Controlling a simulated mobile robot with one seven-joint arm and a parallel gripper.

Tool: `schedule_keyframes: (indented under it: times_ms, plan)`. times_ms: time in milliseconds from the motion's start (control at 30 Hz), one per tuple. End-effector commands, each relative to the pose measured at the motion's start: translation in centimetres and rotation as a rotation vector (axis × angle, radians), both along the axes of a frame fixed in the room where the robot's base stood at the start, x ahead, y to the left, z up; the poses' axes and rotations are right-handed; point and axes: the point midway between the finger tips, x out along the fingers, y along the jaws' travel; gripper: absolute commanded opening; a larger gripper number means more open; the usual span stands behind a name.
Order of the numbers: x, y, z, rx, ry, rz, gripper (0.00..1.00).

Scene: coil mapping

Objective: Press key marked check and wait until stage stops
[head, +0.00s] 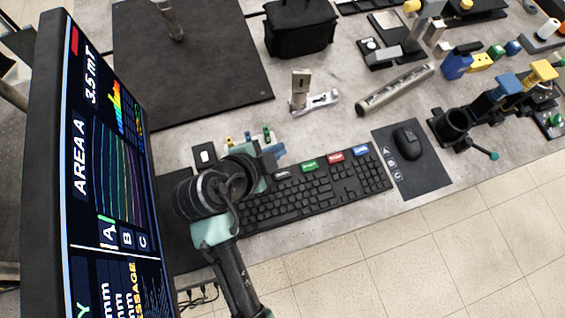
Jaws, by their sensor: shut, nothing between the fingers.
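A black keyboard (318,192) lies on the grey bench. Along its far edge are labelled coloured caps: a dark one (282,174), a green one (308,166), a red one (335,157) and a blue one (361,149). Their lettering is too small to read surely, so I cannot tell which is marked check. My gripper (274,153) is shut and empty, over the keyboard's far left end, left of the coloured caps. My wrist hides the keyboard's left part. The monitor (108,190) at left reads "AREA A" and "3.5 mT", with A highlighted above B and C. The stage cannot be identified surely.
A mouse (406,142) lies on a dark pad (425,172) right of the keyboard, beside small A, B, C marks. A black plate (190,75), a black bag (299,28) and a metal bar (394,90) lie behind. Clamps (505,90) stand at right.

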Motion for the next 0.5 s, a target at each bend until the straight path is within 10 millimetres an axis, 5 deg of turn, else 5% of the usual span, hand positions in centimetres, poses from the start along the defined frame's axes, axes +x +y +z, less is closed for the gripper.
schedule_keyframes:
  times_ms: [500]
  plan:
    - [-0.66, -0.3, -0.87, 0.0, 0.01, -0.029, 0.0]
